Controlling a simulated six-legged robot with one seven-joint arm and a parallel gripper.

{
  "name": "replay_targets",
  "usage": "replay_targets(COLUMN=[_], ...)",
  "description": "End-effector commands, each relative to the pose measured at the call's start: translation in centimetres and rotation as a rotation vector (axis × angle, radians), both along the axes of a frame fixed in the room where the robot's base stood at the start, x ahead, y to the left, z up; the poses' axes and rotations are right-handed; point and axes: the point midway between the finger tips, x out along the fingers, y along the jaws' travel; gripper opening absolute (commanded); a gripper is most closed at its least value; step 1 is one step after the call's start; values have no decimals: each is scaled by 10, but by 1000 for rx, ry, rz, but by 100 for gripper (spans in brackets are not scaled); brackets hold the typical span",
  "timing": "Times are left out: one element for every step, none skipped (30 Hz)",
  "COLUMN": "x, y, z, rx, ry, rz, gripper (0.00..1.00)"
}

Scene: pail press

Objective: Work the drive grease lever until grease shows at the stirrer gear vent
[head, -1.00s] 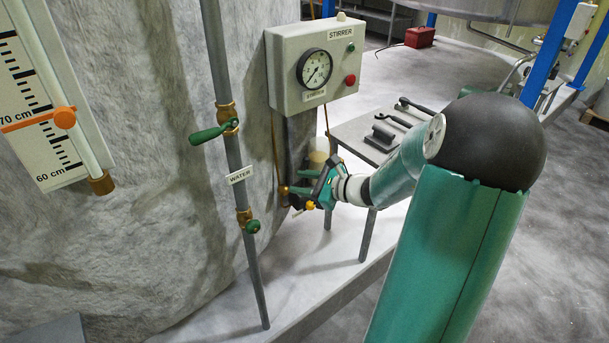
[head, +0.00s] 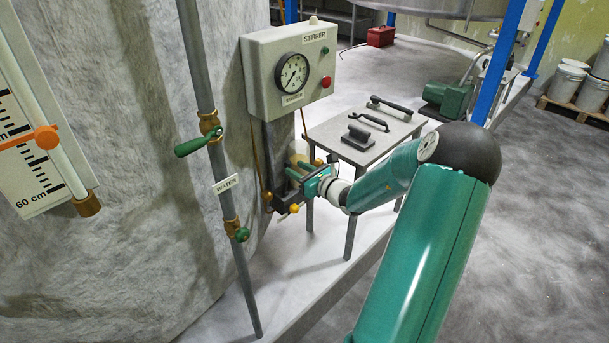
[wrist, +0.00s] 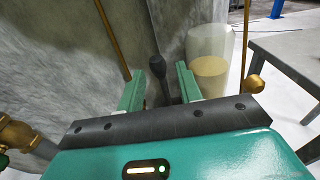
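A dark lever with a rounded knob (wrist: 157,65) stands upright between my gripper's two green fingers in the wrist view. My gripper (wrist: 157,85) is open, with a visible gap between each finger and the lever. Just right of the fingers is a clear cup (wrist: 210,72) with pale yellow grease in its lower part. A brass ball-ended fitting (wrist: 255,85) sits right of the cup; I cannot tell whether it is the vent. In the head view my gripper (head: 299,176) is low under the stirrer box, and its fingers hide most of the lever.
The grey STIRRER box (head: 288,70) with gauge hangs above my gripper. A small table (head: 340,125) with several dark tools stands close on the right. The WATER pipe (head: 225,184) with green-handled valves runs down on the left, beside the grey tank wall (head: 110,120).

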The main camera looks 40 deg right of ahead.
Motion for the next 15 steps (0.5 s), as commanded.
replay_targets(x=[9, 13, 19, 23, 27, 27, 27, 27, 27, 27, 27, 28, 28, 28, 27], y=[2, 2, 3, 3, 4, 4, 4, 5, 5, 5, 5, 6, 6, 6, 6], z=[0, -1, -1, -1, -1, -1, -1, -1, -1, -1, -1, -1, -1, -1, -1], rx=[1, 2, 2, 1, 1, 0, 0, 0, -1, -1, -1, -1, -1, -1, -1], ry=[-2, -2, -2, -1, -1, -1, 0, 0, 0, -1, -1, -1, -1, -1, -1], rz=[3, 3, 3, 4, 4, 4, 4, 4, 4, 4, 4, 4, 4, 4, 4], gripper=[35, 35, 35, 35, 35, 30, 24, 18, 10, 6, 6, 6, 6, 6, 6])
